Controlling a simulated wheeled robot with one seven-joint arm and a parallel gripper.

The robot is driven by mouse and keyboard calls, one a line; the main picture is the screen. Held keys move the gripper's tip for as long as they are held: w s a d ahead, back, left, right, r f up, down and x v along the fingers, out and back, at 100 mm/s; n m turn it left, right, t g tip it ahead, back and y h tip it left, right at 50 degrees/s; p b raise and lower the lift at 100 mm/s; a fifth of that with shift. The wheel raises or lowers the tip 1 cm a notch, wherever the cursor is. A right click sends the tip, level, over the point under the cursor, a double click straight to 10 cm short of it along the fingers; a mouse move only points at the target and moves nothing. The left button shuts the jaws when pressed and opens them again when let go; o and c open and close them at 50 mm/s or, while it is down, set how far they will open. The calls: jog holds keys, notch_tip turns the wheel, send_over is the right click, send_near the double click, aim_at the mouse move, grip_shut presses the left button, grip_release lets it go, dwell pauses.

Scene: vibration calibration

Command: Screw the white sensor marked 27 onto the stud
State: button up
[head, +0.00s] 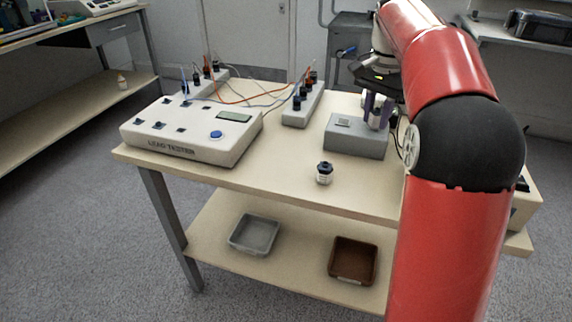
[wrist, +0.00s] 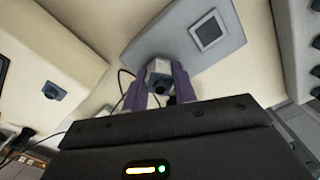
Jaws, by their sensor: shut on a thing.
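My gripper (head: 378,112) has purple fingers and is at the right end of the grey block (head: 352,144) on the table. In the wrist view, my gripper (wrist: 160,88) is shut on a small white sensor (wrist: 159,67) with a dark blue-grey end. The grey block also shows behind it in the wrist view (wrist: 190,58), with a square plate on its face. I cannot read a number on the held sensor. No stud is visible. I cannot tell whether the sensor touches the block.
A small white jar-like piece with a dark top (head: 324,173) stands near the front edge. A lead tester (head: 185,145) and a terminal strip (head: 303,104) with cables stand left and behind. A grey tray (head: 242,248) and a brown tray (head: 352,276) sit on the lower shelf.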

jog(key=shift+m, duration=0.3)
jog(key=m, duration=0.4)
jog(key=shift+r, duration=0.1)
jog(key=shift+m, duration=2)
jog(key=m, duration=0.4)
